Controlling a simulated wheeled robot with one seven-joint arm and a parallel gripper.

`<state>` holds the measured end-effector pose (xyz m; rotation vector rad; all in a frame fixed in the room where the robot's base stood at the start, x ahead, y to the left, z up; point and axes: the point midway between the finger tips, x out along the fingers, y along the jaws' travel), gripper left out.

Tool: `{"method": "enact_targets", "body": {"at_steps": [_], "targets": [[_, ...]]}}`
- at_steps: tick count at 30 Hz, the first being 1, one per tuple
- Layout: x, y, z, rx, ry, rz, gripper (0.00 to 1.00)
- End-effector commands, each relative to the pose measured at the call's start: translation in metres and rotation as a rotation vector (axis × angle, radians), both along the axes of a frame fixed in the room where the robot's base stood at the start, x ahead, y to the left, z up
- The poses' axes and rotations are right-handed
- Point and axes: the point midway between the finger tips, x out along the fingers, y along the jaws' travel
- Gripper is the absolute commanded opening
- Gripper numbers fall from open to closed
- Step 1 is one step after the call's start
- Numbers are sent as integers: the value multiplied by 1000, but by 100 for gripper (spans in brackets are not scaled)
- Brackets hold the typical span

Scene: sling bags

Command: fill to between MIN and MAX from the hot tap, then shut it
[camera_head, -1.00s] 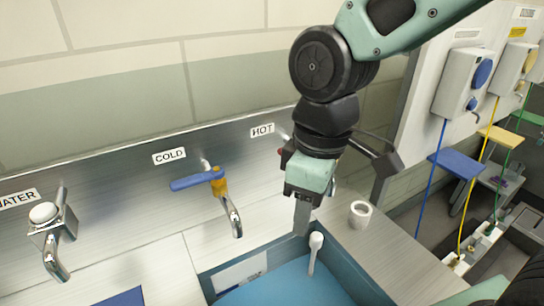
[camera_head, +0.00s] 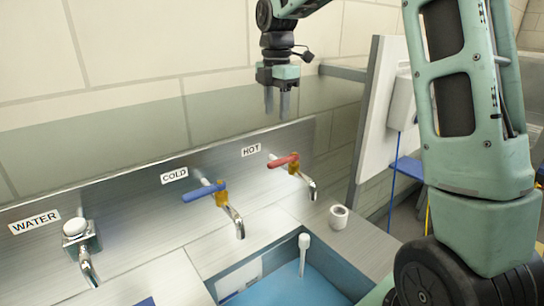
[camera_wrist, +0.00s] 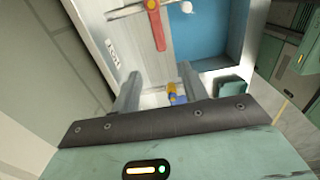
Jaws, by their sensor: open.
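The hot tap has a red lever (camera_head: 283,161) on a yellow body and a chrome spout (camera_head: 310,188), under the HOT label (camera_head: 251,150). The lever points left along the wall. No stream shows below the spout. The sink (camera_head: 216,283) is below, with a light blue surface (camera_head: 295,292) inside; I cannot tell its level. A pale plate on its inner wall (camera_head: 240,278) is too small to read. My gripper (camera_head: 283,112) is open and empty, above the hot tap. In the wrist view the red lever (camera_wrist: 156,27) is beyond the open fingers (camera_wrist: 168,88).
The cold tap with a blue lever (camera_head: 200,193) is left of the hot tap. A WATER tap (camera_head: 80,245) is farther left. A white upright piece (camera_head: 304,252) stands in the sink. A white cup-like ring (camera_head: 338,217) sits on the counter at right. Space around my gripper is clear.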

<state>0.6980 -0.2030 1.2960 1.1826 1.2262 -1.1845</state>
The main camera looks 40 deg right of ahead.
Motion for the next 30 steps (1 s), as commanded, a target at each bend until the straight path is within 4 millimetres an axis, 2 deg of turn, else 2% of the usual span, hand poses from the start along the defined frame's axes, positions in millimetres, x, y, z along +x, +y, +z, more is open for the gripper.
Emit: {"method": "enact_targets", "body": {"at_steps": [12,18,24,30], "targets": [[-1,1,-87,2,5,1,44],[-1,1,-121,2,3,-1,44],[0,1,-138,1,0,0,44],[0,1,-141,1,-2,0,44]]}}
